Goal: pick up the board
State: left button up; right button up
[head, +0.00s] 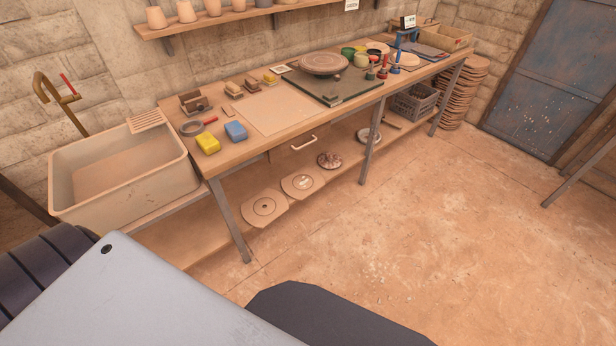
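A flat pale square board (272,109) lies on the wooden workbench (225,164), left of its middle. A dark flat slab (364,90) lies just to its right, with a round disc (324,64) on it. I cannot tell for sure which of these flat pieces is the task's board. Nothing lies on the pale board. Neither of my grippers shows in the head view; parts of my own body fill the bottom left.
Left of the pale board are a yellow sponge (208,143), a blue sponge (236,131) and small blocks. A sink (120,185) stands at the left. Round plates and a crate (414,103) sit on the lower shelf. The floor (430,220) in front is clear.

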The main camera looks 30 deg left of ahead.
aim_at(303, 183)
jog(key=i+l+u, duration=0.15)
jog(key=i, duration=0.7)
jog(key=i+l+u, duration=0.1)
jog(key=i+u, duration=0.3)
jog(key=i+l+u, duration=0.15)
jog(key=i+u, duration=0.15)
jog(key=u, duration=0.15)
jog(key=i+l+u, duration=0.55)
jog(key=u, duration=0.3)
jog(key=i+l+u, duration=0.15)
jog(key=l+u, duration=0.15)
jog(key=l, duration=0.25)
jog(key=i+l+u, duration=0.1)
jog(key=l+u, duration=0.2)
jog(key=l, duration=0.25)
jog(key=l+u, duration=0.35)
jog(key=l, duration=0.25)
